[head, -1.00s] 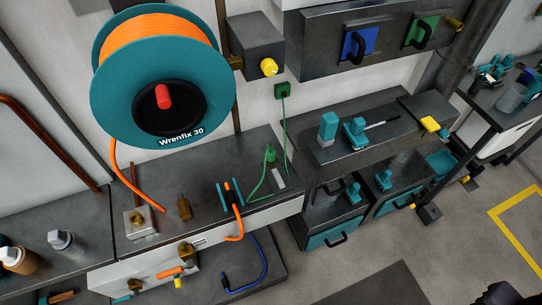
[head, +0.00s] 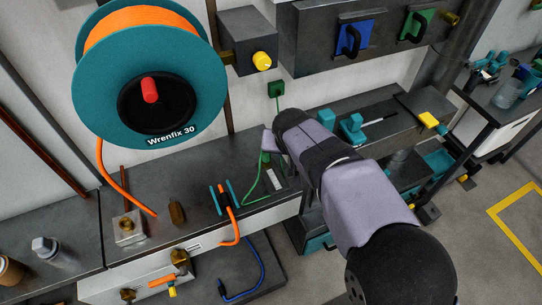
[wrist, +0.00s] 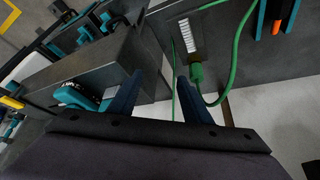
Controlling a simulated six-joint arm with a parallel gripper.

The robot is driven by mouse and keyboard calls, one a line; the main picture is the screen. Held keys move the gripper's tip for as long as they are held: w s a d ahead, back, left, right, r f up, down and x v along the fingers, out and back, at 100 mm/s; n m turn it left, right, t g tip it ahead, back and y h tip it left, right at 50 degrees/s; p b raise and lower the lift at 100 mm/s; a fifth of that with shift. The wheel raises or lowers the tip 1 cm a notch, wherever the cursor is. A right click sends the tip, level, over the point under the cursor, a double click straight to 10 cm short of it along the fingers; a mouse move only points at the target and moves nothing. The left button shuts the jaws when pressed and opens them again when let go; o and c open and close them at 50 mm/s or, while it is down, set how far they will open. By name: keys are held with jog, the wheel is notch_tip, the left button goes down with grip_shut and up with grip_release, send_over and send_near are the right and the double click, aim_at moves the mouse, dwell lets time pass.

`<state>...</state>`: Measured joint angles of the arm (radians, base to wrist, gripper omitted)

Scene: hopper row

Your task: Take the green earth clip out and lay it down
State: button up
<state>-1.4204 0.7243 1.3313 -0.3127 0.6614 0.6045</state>
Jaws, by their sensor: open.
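The green earth clip (wrist: 196,73) shows in the wrist view, just beyond the right finger of my gripper (wrist: 157,78). My gripper is open, with nothing between its two dark blue fingers. In the head view the clip (head: 264,158) stands at the back of the grey bench (head: 188,205), partly hidden behind my gripper (head: 270,142). A green cable (wrist: 235,50) loops from the clip across the bench. Another green line runs up to a green wall box (head: 276,89). What the clip is seated in is not clear.
A pale striped strip (wrist: 188,36) lies beside the clip. A teal holder with an orange cable (head: 223,198) stands left of it. A grey shelf with teal parts (head: 351,130) is to the right. A large orange cable reel (head: 150,75) hangs at upper left.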

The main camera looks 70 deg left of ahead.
jog(key=n+y, duration=0.1)
jog(key=n, duration=0.1)
send_over(266, 158)
jog(key=s+d, duration=0.1)
jog(key=d, duration=0.2)
jog(key=f, duration=0.2)
jog(key=shift+g, duration=0.4)
jog(key=shift+p+x, duration=1)
jog(key=shift+x, duration=2.55)
jog(key=c, duration=1.1)
jog(key=o, duration=1.1)
jog(key=shift+s+r, duration=0.1)
jog(key=b+v, duration=0.2)
jog(key=v, duration=0.5)
